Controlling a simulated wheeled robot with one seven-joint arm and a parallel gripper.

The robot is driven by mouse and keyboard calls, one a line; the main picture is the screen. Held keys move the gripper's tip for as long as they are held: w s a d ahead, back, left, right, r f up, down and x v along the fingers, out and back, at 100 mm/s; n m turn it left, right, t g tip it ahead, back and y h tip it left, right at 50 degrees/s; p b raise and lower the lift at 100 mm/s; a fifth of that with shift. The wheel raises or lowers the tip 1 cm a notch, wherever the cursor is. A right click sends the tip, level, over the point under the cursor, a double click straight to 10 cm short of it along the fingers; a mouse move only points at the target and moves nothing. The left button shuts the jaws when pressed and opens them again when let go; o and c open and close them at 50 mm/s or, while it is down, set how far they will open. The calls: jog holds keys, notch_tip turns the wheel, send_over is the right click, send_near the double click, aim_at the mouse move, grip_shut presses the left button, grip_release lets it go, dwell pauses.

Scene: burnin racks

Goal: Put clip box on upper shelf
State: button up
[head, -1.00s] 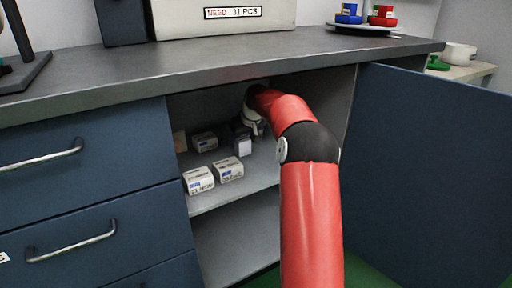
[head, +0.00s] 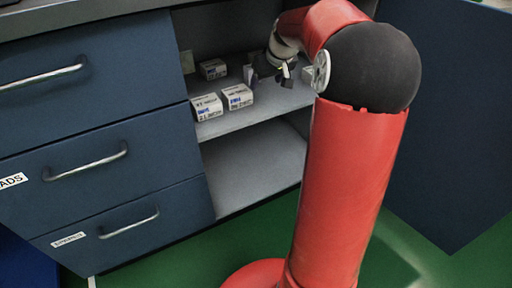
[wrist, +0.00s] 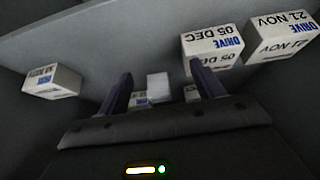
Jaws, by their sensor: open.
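My gripper (head: 284,72) is open and empty inside the open cabinet, just above its upper shelf (head: 265,103). In the wrist view, which is upside down, its two fingers (wrist: 162,72) stand apart. A small pale box (wrist: 158,87) shows in the gap between them, apart from both. No label reads as clips, so I cannot tell which one is the clip box. A white box (head: 305,73) stands right of my gripper, partly behind my arm; what appears to be the same box is at left in the wrist view (wrist: 52,82).
Two white drive boxes, 21 NOV (head: 207,107) and 05 DEC (head: 238,96), stand at the shelf's front left. A darker box (head: 213,69) is behind them. The lower shelf (head: 250,168) looks bare. Drawers (head: 90,75) are at left, the open door (head: 445,130) at right.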

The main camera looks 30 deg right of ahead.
jog(key=s+a+r+h, duration=0.1)
jog(key=s+a+r, duration=0.3)
jog(key=s+a, duration=1.1)
jog(key=s+a+f, duration=0.2)
jog(key=s, duration=0.5)
jog(key=s+a+f, duration=0.2)
jog(key=s, duration=0.6)
jog(key=shift+s+a+m+y, duration=0.15)
jog(key=shift+a+m+y, duration=0.15)
jog(key=shift+y, duration=0.1)
